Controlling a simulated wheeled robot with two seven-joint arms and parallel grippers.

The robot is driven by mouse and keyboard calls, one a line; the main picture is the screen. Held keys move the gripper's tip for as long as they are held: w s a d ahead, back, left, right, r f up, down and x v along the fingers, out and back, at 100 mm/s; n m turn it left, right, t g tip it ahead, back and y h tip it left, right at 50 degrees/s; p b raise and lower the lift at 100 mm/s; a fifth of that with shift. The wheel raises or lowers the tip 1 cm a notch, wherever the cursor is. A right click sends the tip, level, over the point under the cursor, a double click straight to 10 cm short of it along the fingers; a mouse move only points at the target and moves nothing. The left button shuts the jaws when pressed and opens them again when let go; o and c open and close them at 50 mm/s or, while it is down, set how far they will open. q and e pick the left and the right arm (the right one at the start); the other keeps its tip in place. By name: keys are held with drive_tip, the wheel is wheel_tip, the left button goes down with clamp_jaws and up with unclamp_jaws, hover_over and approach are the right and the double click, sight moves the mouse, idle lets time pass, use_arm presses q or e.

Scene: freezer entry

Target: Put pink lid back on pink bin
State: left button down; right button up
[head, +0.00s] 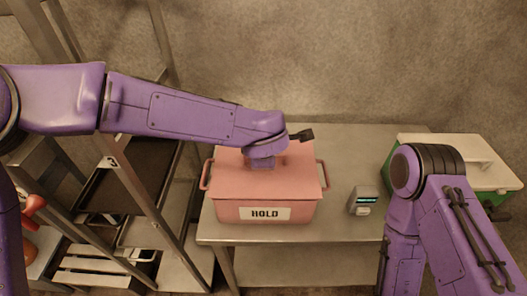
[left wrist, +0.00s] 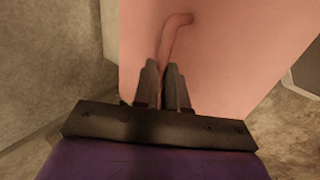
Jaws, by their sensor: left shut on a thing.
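The pink bin (head: 231,211) stands upright on the metal table, with a white HOLD label on its front and a side handle at each end. The pink lid (head: 300,182) lies over the bin's top and appears level. From here I cannot tell whether its rim is fully seated. My left gripper (head: 262,164) points down over the lid's middle. In the left wrist view its fingers (left wrist: 165,72) are shut on the lid's raised pink handle (left wrist: 176,36). My right arm is at the right of the head view, but its gripper is out of frame.
The metal table (head: 285,234) bears a small grey device (head: 363,200) with a lit display right of the bin. A green bin with a white lid (head: 458,160) stands at the far right. A metal rack (head: 160,205) with dark trays stands left, and a wall is behind.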

use_arm(q)
drive_tip(key=c, duration=1.1)
unclamp_jaws()
drive_tip(key=shift+r, duration=0.1)
drive_tip(key=b+v, duration=0.1)
drive_tip(key=v, duration=0.9)
drive_tip(key=shift+s+r+b, duration=0.15)
drive_tip(key=shift+b, duration=0.15)
